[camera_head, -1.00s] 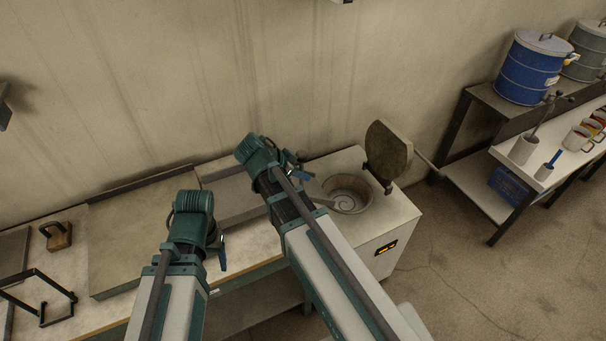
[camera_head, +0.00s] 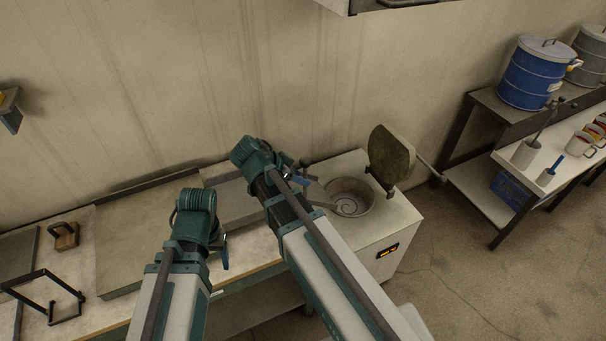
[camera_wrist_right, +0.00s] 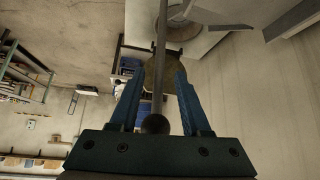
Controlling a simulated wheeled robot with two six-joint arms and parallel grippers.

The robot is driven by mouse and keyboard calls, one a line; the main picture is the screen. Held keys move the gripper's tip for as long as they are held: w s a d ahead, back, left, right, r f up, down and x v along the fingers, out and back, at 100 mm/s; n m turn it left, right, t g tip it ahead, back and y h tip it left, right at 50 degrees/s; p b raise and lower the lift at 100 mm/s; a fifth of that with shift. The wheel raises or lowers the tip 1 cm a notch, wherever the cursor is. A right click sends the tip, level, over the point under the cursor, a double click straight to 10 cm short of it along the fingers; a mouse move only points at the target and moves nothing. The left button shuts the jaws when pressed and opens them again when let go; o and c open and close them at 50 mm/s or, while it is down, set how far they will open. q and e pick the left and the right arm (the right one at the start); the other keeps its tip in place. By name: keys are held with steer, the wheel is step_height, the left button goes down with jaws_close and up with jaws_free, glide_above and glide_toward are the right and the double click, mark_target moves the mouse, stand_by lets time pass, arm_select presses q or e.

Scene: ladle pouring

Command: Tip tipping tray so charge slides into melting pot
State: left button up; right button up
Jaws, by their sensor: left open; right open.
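The melting pot (camera_head: 349,198) is a round opening in the top of a white furnace, with a spiral visible at its bottom. The grey tipping tray (camera_head: 233,203) lies left of it, partly hidden behind my right arm. My right gripper (camera_head: 297,180) is at the tray's pot-side end. In the right wrist view its blue fingers (camera_wrist_right: 160,95) stand open on either side of a rod with a dark ball knob (camera_wrist_right: 155,124). My left gripper (camera_head: 224,252) is open and empty over the bench front, left of the tray. I cannot make out the charge.
The furnace's round lid (camera_head: 391,156) stands open behind the pot's right side. A flat grey plate (camera_head: 135,245) and a black wire frame (camera_head: 45,295) are on the bench at left. A blue drum (camera_head: 535,75) stands on the right-hand shelf. Floor between is clear.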

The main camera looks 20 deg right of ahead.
steer(key=p+v, duration=0.7)
steer(key=v, duration=0.3)
steer(key=shift+a+r, duration=0.25)
steer(key=shift+r, duration=0.05)
steer(key=shift+s+f, duration=0.1)
steer(key=s+d+f+n+g+y, duration=0.1)
steer(key=s+f+n+y, duration=0.55)
steer(key=n, duration=0.85)
steer(key=s+a+f+n+g+b, duration=0.1)
steer(key=s+a+f+n+b, duration=0.2)
steer(key=s+a+f+b, duration=0.3)
steer(key=a+f+b, duration=0.4)
steer(key=a+b, duration=0.1)
steer(key=b, duration=0.1)
steer(key=shift+s+f+n, duration=0.15)
steer(key=shift+f+n, duration=0.1)
steer(key=shift+n, duration=0.05)
